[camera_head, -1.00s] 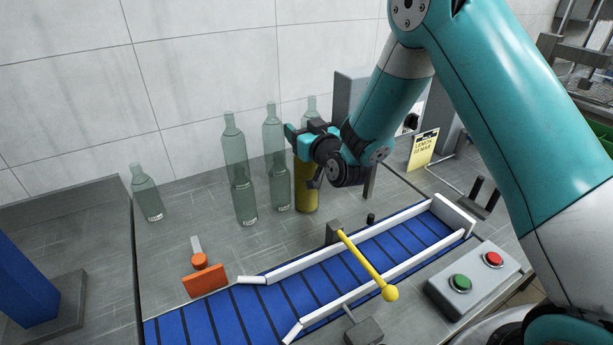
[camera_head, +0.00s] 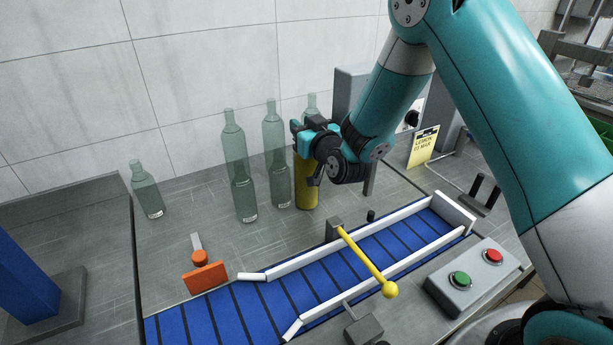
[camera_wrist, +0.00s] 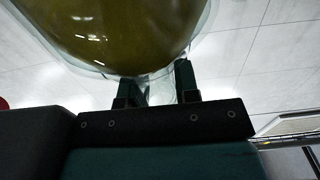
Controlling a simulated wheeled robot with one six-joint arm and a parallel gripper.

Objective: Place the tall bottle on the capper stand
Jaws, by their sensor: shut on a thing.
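A tall clear bottle with yellow contents (camera_head: 306,188) stands on the grey worktop, its neck showing above my gripper. My gripper (camera_head: 312,136) is at its upper part in the head view and hides much of its shoulder. In the wrist view, the jaws (camera_wrist: 157,88) are at the glass of the bottle (camera_wrist: 125,35), and its olive-yellow contents fill the top of the picture. My gripper is shut on this bottle. The bottle looks upright, and I cannot tell whether its base touches the worktop. I cannot make out the capper stand for certain; a grey machine (camera_head: 349,92) is partly hidden behind my arm.
Two tall empty bottles (camera_head: 240,175) (camera_head: 275,155) stand close left of the yellow one, and a shorter bottle (camera_head: 146,190) is farther left. A blue conveyor (camera_head: 290,297) with white rails and a yellow lever (camera_head: 366,262) crosses in front. A button box (camera_head: 474,279) is at right.

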